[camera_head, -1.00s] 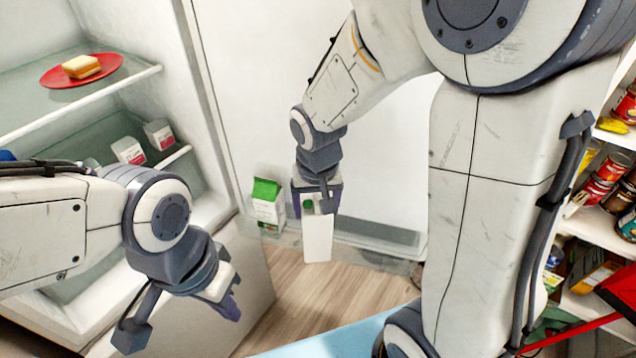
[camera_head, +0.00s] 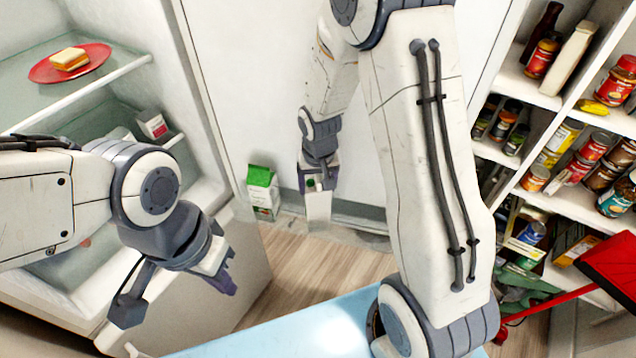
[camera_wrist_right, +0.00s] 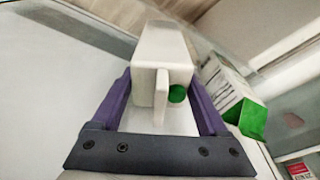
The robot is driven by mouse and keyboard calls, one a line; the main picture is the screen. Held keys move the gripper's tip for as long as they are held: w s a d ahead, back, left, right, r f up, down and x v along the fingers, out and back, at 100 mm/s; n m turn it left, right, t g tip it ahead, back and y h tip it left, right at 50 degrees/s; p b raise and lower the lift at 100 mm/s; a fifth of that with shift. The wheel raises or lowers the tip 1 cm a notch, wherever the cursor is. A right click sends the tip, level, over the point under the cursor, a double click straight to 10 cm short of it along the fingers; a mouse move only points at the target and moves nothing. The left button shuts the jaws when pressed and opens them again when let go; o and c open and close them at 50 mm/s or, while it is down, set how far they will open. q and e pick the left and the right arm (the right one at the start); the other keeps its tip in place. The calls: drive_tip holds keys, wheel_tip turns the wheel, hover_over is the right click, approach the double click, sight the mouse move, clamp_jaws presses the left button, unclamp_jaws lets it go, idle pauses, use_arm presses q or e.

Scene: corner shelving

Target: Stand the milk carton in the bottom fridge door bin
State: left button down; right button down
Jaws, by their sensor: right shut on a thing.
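My right gripper (camera_head: 318,182) is shut on a white milk carton (camera_head: 318,208) with a green cap, close to the fridge door. In the right wrist view the carton (camera_wrist_right: 165,50) is between the purple fingers, its cap facing the camera. The clear bottom door bin (camera_head: 362,224) runs along the foot of the door. The held carton is upright at the bin; whether its base touches the bin floor cannot be told. My left gripper (camera_head: 222,276) hangs in front of the fridge, away from the carton; its fingers partly hide each other.
A green-topped white carton (camera_head: 263,194) stands left of the held one, at the bin's left end; it also shows in the wrist view (camera_wrist_right: 236,102). Fridge shelves on the left hold a red plate (camera_head: 42,72) with a sandwich. Pantry shelves (camera_head: 590,126) fill the right.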

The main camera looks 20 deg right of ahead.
drive_tip(key=shift+w+d+f, duration=0.1)
drive_tip(key=shift+w, duration=0.1)
drive_tip(key=shift+f, duration=0.15)
